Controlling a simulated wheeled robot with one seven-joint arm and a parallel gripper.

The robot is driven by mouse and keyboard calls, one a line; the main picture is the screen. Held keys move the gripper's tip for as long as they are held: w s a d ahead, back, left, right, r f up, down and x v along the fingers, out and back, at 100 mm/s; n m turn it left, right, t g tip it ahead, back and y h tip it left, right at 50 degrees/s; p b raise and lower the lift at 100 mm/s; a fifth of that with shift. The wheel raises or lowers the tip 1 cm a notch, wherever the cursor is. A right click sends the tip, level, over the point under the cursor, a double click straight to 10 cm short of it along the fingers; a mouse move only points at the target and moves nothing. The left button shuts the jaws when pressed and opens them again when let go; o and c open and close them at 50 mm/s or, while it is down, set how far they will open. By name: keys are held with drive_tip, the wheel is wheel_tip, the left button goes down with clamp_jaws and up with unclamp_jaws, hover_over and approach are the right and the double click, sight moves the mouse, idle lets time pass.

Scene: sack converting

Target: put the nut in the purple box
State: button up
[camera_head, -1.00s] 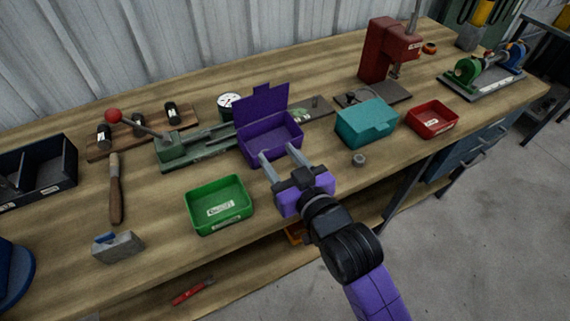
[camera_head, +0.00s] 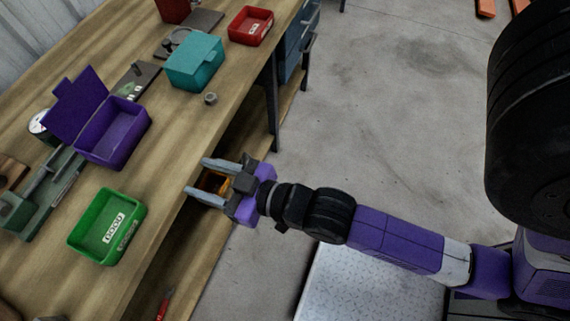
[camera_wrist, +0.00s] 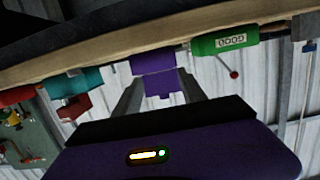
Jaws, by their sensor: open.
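The nut (camera_head: 210,98) is a small grey piece on the bench top near its front edge, just below the teal box. The purple box (camera_head: 112,132) stands on the bench with its lid raised at the back, and its inside looks empty. It also shows in the wrist view (camera_wrist: 153,63), upside down. My gripper (camera_head: 197,177) is open and empty at the bench's front edge, apart from both the nut and the purple box. The nut cannot be made out in the wrist view.
A green labelled box (camera_head: 106,226) stands left of my gripper. A closed teal box (camera_head: 195,62) and an open red box (camera_head: 251,26) stand farther along the bench. An orange bin (camera_head: 214,182) is under the bench top, behind my fingers.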

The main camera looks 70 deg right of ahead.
drive_tip(key=s+d+r+g, duration=0.1)
drive_tip(key=s, duration=1.8)
drive_tip(key=shift+s+d+r, duration=0.15)
drive_tip(key=shift+d+r, duration=0.05)
drive_tip(key=shift+r, duration=0.2)
